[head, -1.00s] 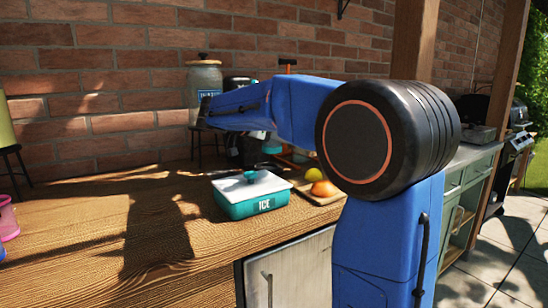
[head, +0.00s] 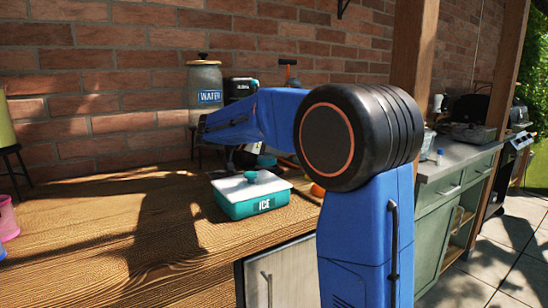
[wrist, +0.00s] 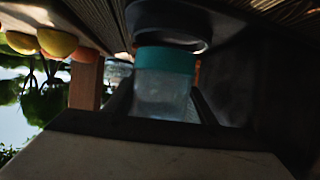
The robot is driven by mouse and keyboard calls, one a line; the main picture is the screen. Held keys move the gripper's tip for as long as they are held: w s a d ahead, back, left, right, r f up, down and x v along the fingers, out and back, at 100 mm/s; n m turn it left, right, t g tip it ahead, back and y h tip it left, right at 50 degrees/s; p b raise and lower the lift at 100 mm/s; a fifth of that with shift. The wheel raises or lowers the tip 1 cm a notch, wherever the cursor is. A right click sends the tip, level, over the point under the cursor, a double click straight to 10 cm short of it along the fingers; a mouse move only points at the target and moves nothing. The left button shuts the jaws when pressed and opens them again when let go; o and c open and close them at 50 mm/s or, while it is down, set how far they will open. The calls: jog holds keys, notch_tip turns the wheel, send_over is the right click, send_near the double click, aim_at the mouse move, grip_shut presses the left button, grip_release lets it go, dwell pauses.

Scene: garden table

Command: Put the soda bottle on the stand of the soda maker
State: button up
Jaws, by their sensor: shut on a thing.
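My gripper (wrist: 163,102) is shut on the soda bottle (wrist: 163,97), a clear bottle with a teal band, in the middle of the wrist view. The bottle's teal end is close to a dark round part (wrist: 175,28) that looks like the base of the soda maker; I cannot tell whether they touch. The bottle and the gripper cannot be made out clearly there.
A teal ice box (head: 240,206) with a white lid stands in front on the wooden counter (head: 90,220). A glass water dispenser (head: 206,75) stands left of the soda maker. Fruit (wrist: 58,42) shows at the left of the wrist view. The counter's left middle is clear.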

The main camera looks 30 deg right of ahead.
jog(key=shift+f, duration=0.65)
jog(key=shift+w+f, duration=0.2)
jog(key=shift+f, duration=0.05)
jog(key=shift+f, duration=0.15)
jog(key=o, duration=1.4)
jog(key=shift+a+r, duration=0.15)
jog(key=shift+r, duration=0.05)
jog(key=v, duration=1.1)
jog(key=shift+s+a+r, duration=0.1)
jog(key=shift+s+a, duration=0.05)
jog(key=shift+a, duration=0.15)
